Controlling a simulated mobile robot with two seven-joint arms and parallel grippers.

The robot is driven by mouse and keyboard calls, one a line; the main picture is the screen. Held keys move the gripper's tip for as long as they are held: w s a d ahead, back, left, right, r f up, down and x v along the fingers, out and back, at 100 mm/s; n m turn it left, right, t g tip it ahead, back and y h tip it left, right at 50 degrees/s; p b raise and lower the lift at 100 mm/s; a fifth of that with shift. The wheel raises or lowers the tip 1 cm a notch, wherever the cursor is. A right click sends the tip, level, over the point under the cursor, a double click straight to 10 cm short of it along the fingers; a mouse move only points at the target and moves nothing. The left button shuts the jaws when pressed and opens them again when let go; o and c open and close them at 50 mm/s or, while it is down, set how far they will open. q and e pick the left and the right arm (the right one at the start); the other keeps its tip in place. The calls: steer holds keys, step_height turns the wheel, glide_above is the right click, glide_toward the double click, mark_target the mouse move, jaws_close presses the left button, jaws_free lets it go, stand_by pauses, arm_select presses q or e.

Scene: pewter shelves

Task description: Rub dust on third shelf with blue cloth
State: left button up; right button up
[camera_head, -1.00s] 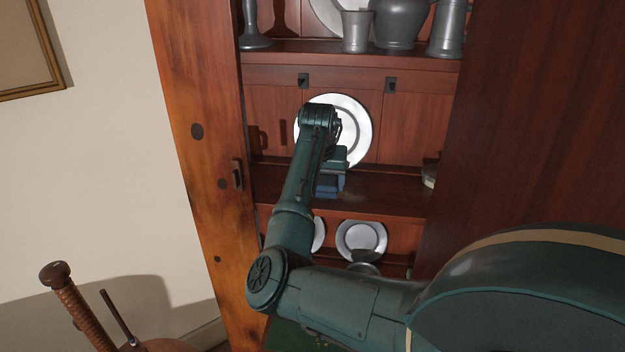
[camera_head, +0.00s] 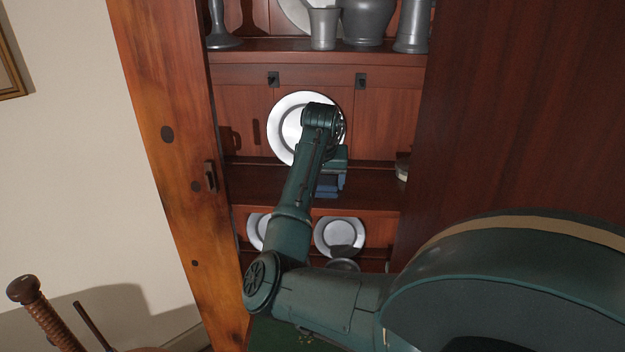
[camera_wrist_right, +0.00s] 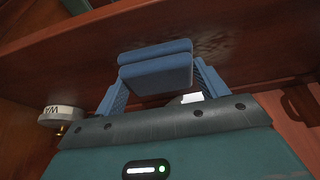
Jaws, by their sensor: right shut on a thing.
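My right gripper (camera_head: 330,170) reaches into the cabinet, over the shelf (camera_head: 262,186) that carries a large white plate. It is shut on a folded blue cloth (camera_head: 327,188), which is low at the shelf's surface. In the right wrist view the cloth (camera_wrist_right: 155,70) sits between the two blue fingers, against or very close to the shelf board (camera_wrist_right: 110,32). A dark mottled patch, perhaps dust (camera_wrist_right: 215,42), shows on the board beside the cloth. I cannot make out dust in the head view. My left gripper is not in view.
The plate (camera_head: 284,125) stands against the back panel. A round tin (camera_head: 403,168) is at the shelf's right end, by the cabinet's side. Pewter vessels (camera_head: 367,22) stand on the shelf above, and plates (camera_head: 338,234) below. The shelf's left part is clear.

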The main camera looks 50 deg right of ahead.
mark_target(343, 192)
steer(key=shift+s+d, duration=0.8)
steer(key=shift+s, duration=0.25)
steer(key=shift+s+d, duration=0.8)
steer(key=shift+s, duration=0.2)
steer(key=shift+w+a, duration=1.5)
steer(key=shift+w, duration=0.4)
steer(key=shift+w+a, duration=1.45)
steer(key=shift+w, duration=0.4)
steer(key=shift+w+a, duration=1.5)
steer(key=shift+w, duration=0.4)
steer(key=shift+d, duration=0.1)
steer(key=shift+s+d, duration=0.4)
steer(key=shift+s, duration=0.05)
steer(key=shift+s+d, duration=1.35)
steer(key=shift+s, duration=0.35)
steer(key=shift+s+d, duration=1.35)
steer(key=shift+s, duration=0.35)
steer(key=shift+s+d, duration=1.35)
steer(key=shift+s, duration=0.35)
steer(key=shift+w+a, duration=1.5)
steer(key=shift+w, duration=0.35)
steer(key=shift+w+a, duration=1.5)
steer(key=shift+w, duration=0.4)
steer(key=shift+w+a, duration=1.5)
steer(key=shift+w, duration=0.35)
